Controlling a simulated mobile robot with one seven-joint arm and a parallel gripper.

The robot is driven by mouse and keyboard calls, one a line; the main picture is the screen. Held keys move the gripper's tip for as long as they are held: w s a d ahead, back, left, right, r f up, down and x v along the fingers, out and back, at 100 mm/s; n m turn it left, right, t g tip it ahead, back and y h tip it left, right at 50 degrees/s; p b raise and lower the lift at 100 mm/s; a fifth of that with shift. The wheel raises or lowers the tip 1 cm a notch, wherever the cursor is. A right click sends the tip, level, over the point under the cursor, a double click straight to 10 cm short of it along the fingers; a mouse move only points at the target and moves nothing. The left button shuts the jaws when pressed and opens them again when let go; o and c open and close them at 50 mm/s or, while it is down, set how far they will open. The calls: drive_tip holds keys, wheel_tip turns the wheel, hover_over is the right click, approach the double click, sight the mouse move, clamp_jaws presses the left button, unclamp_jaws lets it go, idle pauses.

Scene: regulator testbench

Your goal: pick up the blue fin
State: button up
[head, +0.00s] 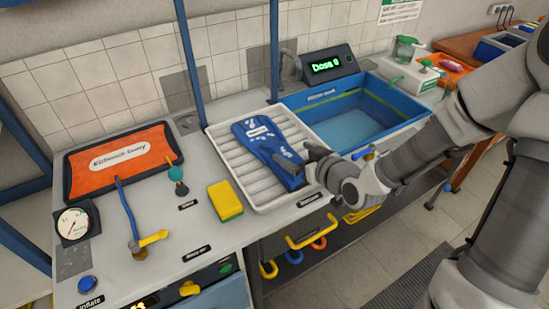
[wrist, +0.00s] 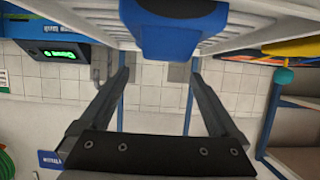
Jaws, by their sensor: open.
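The blue fin (head: 262,138) lies on the white ribbed tray (head: 238,178), with pale markings on its upper face. Its narrower near end overhangs toward the tray's front right. My gripper (head: 309,162) is at that near end, and its fingers partly hide it in the head view. In the wrist view the fin (wrist: 172,32) is at the top centre. My gripper (wrist: 158,72) is open there, with its two fingertips apart and nothing seen between them but the tiled wall. I cannot tell whether a finger touches the fin.
A blue basin (head: 345,120) is right of the tray, with a dosing display (head: 328,65) behind it. Blue uprights (head: 273,50) stand behind the tray.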

sight(279, 145)
drive_tip(key=x, duration=0.2)
drive_tip(key=shift+w+a+f, duration=0.1)
drive_tip(key=shift+w+a, duration=0.05)
drive_tip(key=shift+w, duration=0.05)
drive_tip(key=x, duration=0.5)
drive_tip(key=shift+a+b, duration=0.25)
drive_tip(key=shift+b, duration=0.05)
clamp_jaws()
